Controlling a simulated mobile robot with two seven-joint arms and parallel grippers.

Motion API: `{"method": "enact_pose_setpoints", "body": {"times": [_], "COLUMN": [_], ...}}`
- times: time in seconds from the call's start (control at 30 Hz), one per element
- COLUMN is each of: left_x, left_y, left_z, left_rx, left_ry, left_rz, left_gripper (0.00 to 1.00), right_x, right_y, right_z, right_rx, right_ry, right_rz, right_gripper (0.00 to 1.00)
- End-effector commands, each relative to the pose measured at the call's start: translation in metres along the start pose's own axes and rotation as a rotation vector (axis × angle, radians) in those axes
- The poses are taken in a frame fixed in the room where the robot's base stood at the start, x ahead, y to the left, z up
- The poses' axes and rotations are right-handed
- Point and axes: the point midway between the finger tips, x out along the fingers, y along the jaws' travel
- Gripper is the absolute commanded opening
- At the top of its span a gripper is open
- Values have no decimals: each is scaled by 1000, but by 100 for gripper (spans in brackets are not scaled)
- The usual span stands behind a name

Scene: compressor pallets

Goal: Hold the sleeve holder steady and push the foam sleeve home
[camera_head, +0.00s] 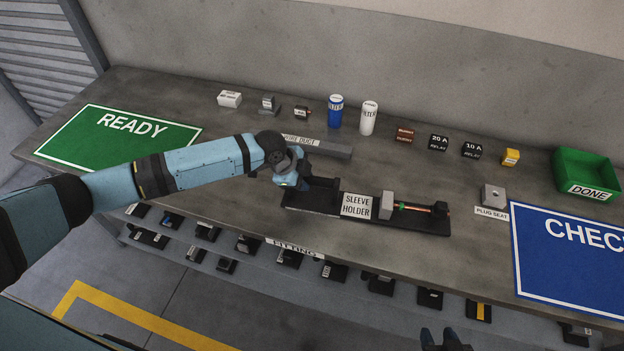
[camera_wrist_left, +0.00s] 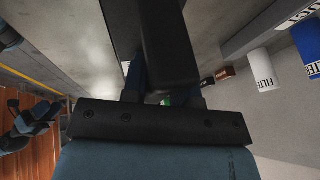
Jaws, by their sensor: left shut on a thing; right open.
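The sleeve holder (camera_head: 420,221) is a long black base on the bench with a white label, a light grey block and a thin red-orange rod with a green band. A dark piece (camera_head: 441,209) sits at the rod's right end; I cannot tell whether it is the foam sleeve. My left gripper (camera_head: 309,184) is shut on the holder's black left end. In the left wrist view a dark bar (camera_wrist_left: 165,45) fills the space at the fingers. My right gripper (camera_head: 442,338) is open and empty at the bottom edge, in front of the bench and apart from the holder.
Behind the holder stand a grey wire duct (camera_head: 325,148), a blue filter can (camera_head: 335,111) and a white one (camera_head: 368,118). A plug seat (camera_head: 493,196), a green DONE bin (camera_head: 588,173) and a blue CHECK mat (camera_head: 570,254) lie right.

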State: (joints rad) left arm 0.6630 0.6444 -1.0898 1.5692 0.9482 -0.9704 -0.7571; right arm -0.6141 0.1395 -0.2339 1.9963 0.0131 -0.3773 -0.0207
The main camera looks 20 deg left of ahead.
Motion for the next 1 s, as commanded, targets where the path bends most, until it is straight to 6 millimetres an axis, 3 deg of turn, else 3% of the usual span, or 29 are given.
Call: {"method": "enact_pose_setpoints", "body": {"times": [1.0], "left_x": [4], "left_y": [0], "left_z": [-12], "left_rx": [-1], "left_ry": [1], "left_rz": [1], "left_gripper": [0], "right_x": [-2], "right_y": [-1], "right_z": [-2], "right_rx": [0], "right_ry": [-5], "right_rz": [-2], "right_gripper": [43]}}
